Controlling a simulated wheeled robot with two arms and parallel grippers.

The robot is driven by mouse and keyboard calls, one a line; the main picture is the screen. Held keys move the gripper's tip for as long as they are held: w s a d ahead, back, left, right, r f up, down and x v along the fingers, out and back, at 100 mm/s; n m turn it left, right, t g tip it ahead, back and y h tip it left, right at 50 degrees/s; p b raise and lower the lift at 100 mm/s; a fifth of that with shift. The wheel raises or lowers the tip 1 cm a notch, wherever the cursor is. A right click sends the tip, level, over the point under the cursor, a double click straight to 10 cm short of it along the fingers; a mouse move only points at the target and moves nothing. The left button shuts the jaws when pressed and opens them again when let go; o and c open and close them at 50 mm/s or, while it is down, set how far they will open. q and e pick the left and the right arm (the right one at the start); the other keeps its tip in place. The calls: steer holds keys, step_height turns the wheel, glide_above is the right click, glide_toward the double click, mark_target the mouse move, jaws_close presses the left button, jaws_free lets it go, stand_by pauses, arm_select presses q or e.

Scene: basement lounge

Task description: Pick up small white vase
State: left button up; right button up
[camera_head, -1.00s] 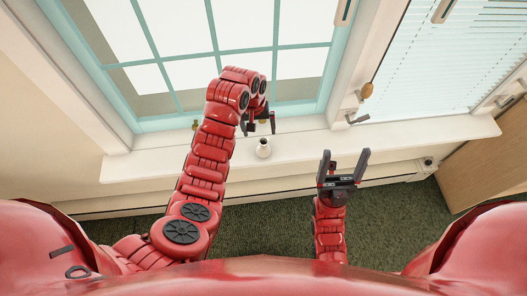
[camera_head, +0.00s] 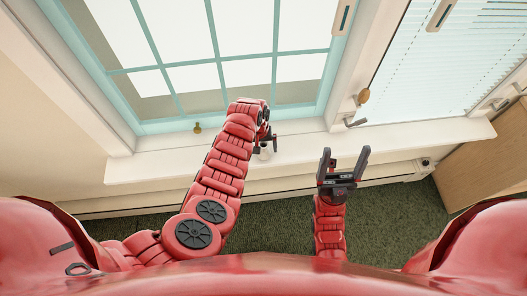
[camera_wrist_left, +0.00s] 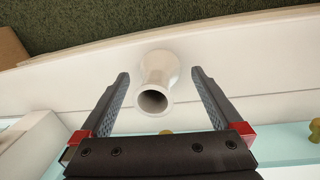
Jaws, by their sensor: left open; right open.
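The small white vase (camera_head: 266,152) stands on the white window sill in the head view, partly hidden by my left gripper. In the left wrist view the vase (camera_wrist_left: 157,82) shows its dark round mouth and lies between the two fingers. My left gripper (camera_wrist_left: 158,88) is open, with a finger on each side of the vase and a gap on both sides. In the head view my left gripper (camera_head: 263,142) is small and partly covered by its arm. My right gripper (camera_head: 344,158) is open and empty, in front of the sill to the right of the vase.
The white window sill (camera_head: 300,149) runs below a teal-framed window (camera_head: 225,72). A small brass window fitting (camera_head: 197,127) is left of the arm. Window handles (camera_head: 358,110) sit at the right. Green carpet (camera_head: 390,215) lies below, with a wooden panel (camera_head: 490,165) at the right.

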arm_select(q)
steer(key=shift+d+f, duration=0.1)
steer(key=shift+f, duration=0.75)
steer(key=c, duration=1.4)
steer(key=shift+r, duration=0.1)
